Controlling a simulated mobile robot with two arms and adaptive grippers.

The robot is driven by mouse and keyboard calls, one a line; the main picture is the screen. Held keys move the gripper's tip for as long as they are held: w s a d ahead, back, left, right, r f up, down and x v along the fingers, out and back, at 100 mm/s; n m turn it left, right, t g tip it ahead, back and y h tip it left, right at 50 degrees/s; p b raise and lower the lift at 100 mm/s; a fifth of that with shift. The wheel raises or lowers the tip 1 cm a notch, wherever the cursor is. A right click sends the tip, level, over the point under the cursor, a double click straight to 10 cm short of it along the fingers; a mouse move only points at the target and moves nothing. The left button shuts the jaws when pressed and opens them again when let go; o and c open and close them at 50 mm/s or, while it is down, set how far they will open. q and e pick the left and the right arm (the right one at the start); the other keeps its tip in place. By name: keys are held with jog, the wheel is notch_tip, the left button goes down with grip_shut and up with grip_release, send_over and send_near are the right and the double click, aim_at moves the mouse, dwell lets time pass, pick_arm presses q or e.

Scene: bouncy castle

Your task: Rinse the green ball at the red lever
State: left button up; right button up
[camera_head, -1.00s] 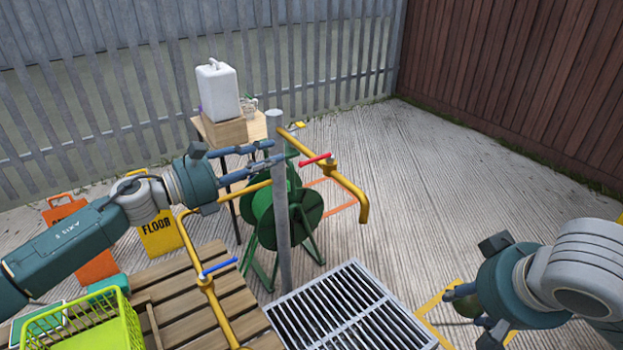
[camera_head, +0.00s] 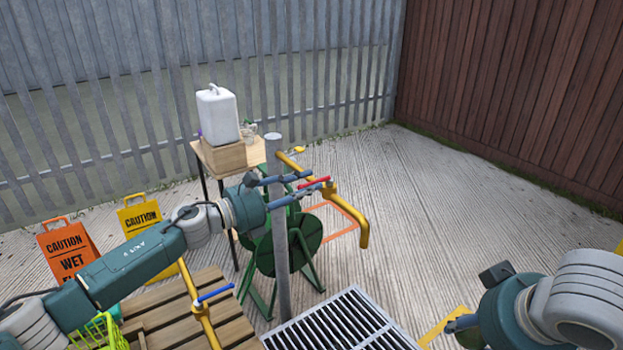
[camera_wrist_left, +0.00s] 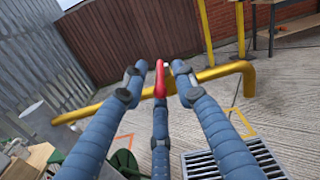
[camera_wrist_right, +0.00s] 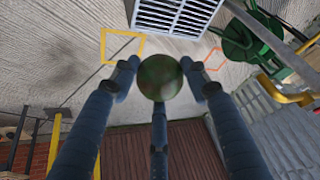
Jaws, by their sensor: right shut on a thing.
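The red lever (camera_head: 314,182) sits on the yellow pipe with a downturned spout (camera_head: 362,225). My left gripper (camera_head: 308,189) is at the lever, its fingers apart on either side of it. In the left wrist view the red lever (camera_wrist_left: 160,80) shows between the open fingertips; I cannot tell whether they touch it. My right gripper (camera_wrist_right: 162,80) is shut on the green ball (camera_wrist_right: 158,78), a dark, mottled green ball held between the fingertips. In the head view the right gripper is at the lower right and the ball is not clearly visible.
A blue lever (camera_head: 215,293) is on another yellow pipe by the wooden pallet (camera_head: 165,318). A floor grate (camera_head: 345,325) lies below the spout. Caution signs (camera_head: 70,250) are at left.

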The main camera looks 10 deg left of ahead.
pick_arm(q)
jog(key=shift+x, duration=0.95)
pick_arm(e)
jog(key=shift+r, duration=0.2)
pick_arm(q)
jog(key=shift+c, duration=0.3)
grip_shut()
pick_arm(e)
jog(key=shift+r, duration=0.1)
